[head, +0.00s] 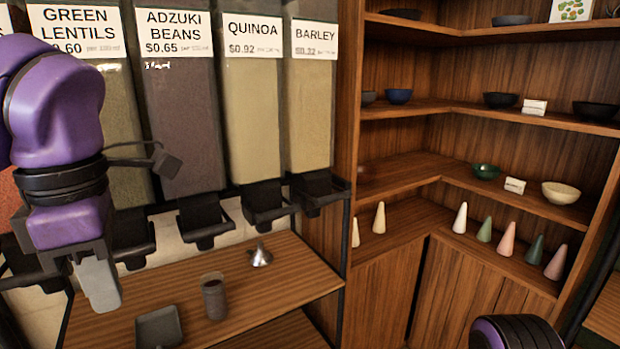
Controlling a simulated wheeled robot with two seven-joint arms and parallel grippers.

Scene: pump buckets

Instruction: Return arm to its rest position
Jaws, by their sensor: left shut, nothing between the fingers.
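My left arm comes in from the left, purple with black bands. Its gripper (97,284) points down, shut and empty, in front of the left part of the wooden counter and the dispensers. It appears apart from the things on the counter. At the bottom right a black and purple rounded part shows, which seems to be part of my right arm; the right gripper is not visible.
Bulk dispensers (180,120) with black spouts hang above the wooden counter (295,265). On it stand a dark cup (214,297), a metal funnel (261,256) and a grey square tray (159,328). Wooden corner shelves (410,165) hold bowls and cones at right.

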